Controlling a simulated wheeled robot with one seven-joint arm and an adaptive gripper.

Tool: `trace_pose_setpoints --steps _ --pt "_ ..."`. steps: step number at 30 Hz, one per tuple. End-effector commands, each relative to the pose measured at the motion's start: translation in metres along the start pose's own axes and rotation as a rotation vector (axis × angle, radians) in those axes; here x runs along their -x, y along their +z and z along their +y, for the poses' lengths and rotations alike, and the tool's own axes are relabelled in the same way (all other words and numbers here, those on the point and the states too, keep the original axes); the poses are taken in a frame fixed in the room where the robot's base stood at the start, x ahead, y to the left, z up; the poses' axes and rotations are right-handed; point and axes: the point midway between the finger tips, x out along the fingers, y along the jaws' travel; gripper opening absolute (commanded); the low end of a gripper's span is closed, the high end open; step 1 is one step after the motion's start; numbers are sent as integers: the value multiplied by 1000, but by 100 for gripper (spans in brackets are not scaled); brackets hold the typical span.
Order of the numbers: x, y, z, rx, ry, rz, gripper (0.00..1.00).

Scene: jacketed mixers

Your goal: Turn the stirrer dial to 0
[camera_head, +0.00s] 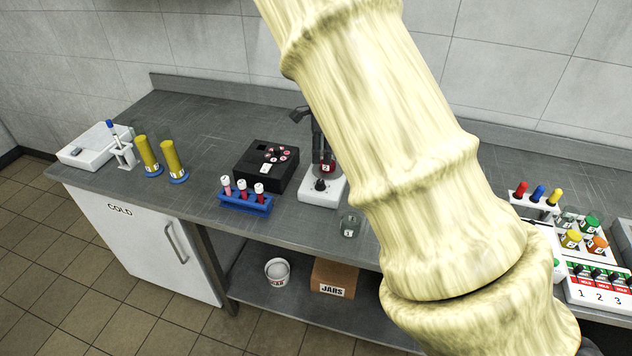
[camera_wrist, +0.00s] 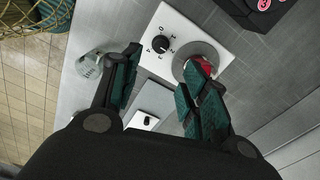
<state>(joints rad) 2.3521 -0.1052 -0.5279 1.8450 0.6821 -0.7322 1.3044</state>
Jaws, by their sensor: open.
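The stirrer (camera_head: 318,195) is a white box with a black dial (camera_head: 320,184) on its front part and a round grey plate behind it. In the wrist view the stirrer (camera_wrist: 190,28) shows the dial (camera_wrist: 160,45) with small marks around it; its exact setting is too small to read. A jar with red contents (camera_head: 327,166) is on the plate, partly hidden by a finger in the wrist view. My gripper (camera_wrist: 165,58) is open and empty, above the stirrer with the dial between its fingertips in the picture. In the head view my gripper (camera_head: 310,130) is partly hidden behind my arm.
A black box with round buttons (camera_head: 262,170) stands left of the stirrer, with a blue tube rack (camera_head: 246,204) before it. A glass jar (camera_head: 350,226) is near the counter's front edge. Another knobbed device (camera_wrist: 148,119) shows between my fingers. Racks (camera_head: 590,285) fill the right.

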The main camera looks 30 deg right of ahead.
Motion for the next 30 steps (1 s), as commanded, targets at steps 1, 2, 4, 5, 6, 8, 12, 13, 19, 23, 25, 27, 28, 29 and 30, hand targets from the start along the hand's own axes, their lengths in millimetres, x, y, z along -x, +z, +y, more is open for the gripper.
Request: trace_pose_setpoints --steps 1,2,4,5,6,8,12,13,19,23,25,27,28,29,30 --pt "-4 0 0 -1 -1 0 45" --pt "-5 0 0 -1 -1 0 45" --pt "-6 0 0 -1 0 0 45" --pt "-8 1 0 0 0 0 45" --pt "-10 1 0 0 1 0 45" --pt "-15 1 0 0 1 0 45" --pt "-34 1 0 1 2 0 45" --pt "-38 1 0 1 2 0 45" --pt "-68 -1 0 -1 1 -1 45" --pt "-85 -1 0 -2 0 -1 45" --pt "-92 -1 0 -2 0 -1 45" --pt "-100 -1 0 -1 1 -1 45" --pt "-102 -1 0 -1 0 -1 45" --pt "-104 -1 0 -1 -1 -1 45" --pt "-106 0 0 -1 -1 -1 45"
